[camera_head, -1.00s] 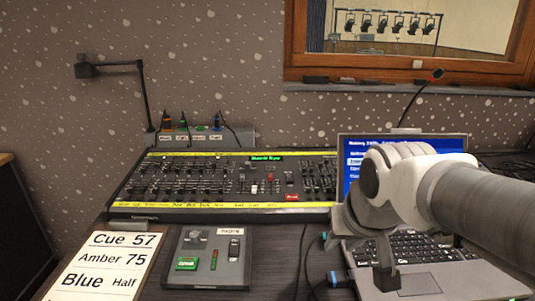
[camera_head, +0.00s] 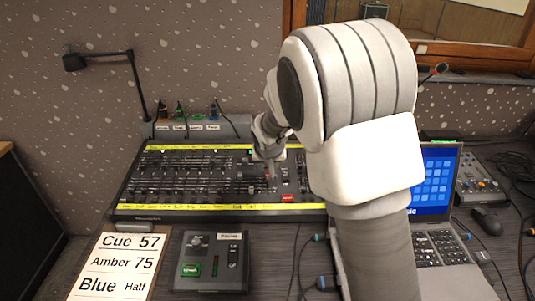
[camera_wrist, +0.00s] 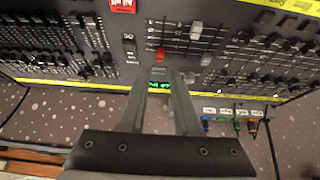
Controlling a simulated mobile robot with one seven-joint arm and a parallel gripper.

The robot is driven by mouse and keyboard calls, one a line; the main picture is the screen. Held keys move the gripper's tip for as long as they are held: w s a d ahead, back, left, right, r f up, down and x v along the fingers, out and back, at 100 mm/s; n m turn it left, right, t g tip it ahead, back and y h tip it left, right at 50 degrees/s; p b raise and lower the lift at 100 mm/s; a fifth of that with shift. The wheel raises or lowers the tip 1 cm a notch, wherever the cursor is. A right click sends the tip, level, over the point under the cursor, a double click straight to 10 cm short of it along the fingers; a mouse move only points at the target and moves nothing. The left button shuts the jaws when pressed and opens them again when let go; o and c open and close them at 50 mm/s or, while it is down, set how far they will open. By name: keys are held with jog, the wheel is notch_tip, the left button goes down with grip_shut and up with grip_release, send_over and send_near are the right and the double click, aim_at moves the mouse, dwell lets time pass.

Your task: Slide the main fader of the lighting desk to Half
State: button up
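The lighting desk (camera_head: 190,182) is a wide dark panel with rows of faders and yellow strips. In the wrist view, which shows it upside down, a red fader cap (camera_wrist: 160,55) stands just beyond my fingertips and a larger white cap (camera_wrist: 197,30) stands in the slot area beside it. I cannot read which one is the main fader. My gripper (camera_wrist: 161,78) is open and empty, its two fingers apart over the desk near the red cap; contact cannot be told. In the head view my arm and hand partly cover this area.
A cue sheet (camera_head: 115,262) reads Cue 57, Amber 75, Blue Half. A small control box (camera_head: 208,280) sits in front of the desk. A laptop (camera_head: 452,262) stands at right behind my arm, with a mouse (camera_head: 487,220) beyond. A lamp (camera_head: 75,62) rises at left.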

aim_at(267, 174)
jog(key=b+x, duration=0.2)
jog(key=x, duration=0.5)
jog(key=shift+w+a+f+b, duration=0.1)
jog(key=shift+w+f+b, duration=0.05)
jog(key=shift+f+b, duration=0.25)
jog(key=shift+w+f+b, duration=0.35)
jog(key=shift+w+f, duration=0.15)
jog(key=shift+f, duration=0.05)
grip_shut()
jog(key=shift+s+f+b, duration=0.1)
jog(key=shift+s+b, duration=0.65)
jog(key=shift+s, duration=0.7)
grip_release()
jog(key=shift+r+p, duration=0.7)
jog(key=shift+r, duration=0.55)
